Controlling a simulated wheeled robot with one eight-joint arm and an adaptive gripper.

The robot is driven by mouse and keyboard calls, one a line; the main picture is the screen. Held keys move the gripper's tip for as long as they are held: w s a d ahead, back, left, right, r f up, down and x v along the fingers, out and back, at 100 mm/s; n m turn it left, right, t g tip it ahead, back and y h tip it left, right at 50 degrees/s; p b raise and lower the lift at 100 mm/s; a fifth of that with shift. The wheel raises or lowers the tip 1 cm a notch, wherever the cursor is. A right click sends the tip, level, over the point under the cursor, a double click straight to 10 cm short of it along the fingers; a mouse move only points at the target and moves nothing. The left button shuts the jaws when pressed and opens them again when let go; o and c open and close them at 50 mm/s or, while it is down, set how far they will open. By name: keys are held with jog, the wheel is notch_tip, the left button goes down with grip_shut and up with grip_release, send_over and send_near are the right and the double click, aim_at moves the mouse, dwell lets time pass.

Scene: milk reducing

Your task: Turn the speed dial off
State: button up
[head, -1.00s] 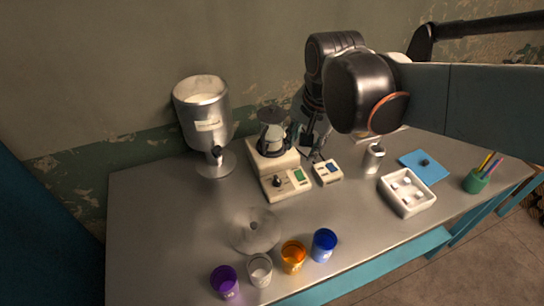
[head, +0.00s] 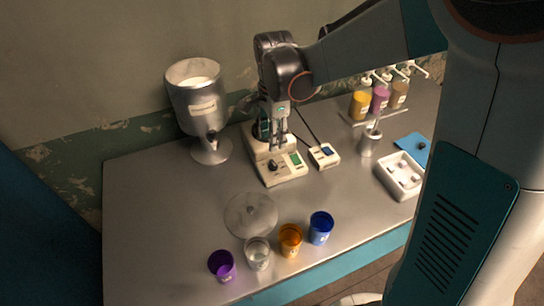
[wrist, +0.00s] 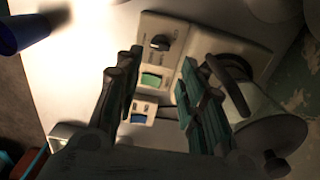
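The stirrer (head: 283,167) is a cream unit with a black dial (head: 273,166) and a green display (head: 296,158) on its front panel. In the wrist view the dial (wrist: 160,42) shows beyond the fingertips, with the green display (wrist: 151,80) between the fingers. My gripper (head: 272,137) is over the stirrer, behind the dial in the head view. In the wrist view my gripper (wrist: 160,66) is open, with nothing between its fingers and apart from the dial. A glass beaker (wrist: 262,122) is beside the right finger; my gripper mostly hides it in the head view.
A small meter (head: 324,156) with a blue display sits right of the stirrer. A metal dispenser (head: 203,110) stands to the left. A round disc (head: 250,215) and several colored cups, including an orange one (head: 290,240), are in front. A white tray (head: 402,176) is at right.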

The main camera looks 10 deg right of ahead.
aim_at(273, 163)
notch_tip(273, 163, down, 10)
jog(key=b, duration=0.3)
jog(key=shift+f, duration=0.15)
jog(key=c, duration=0.8)
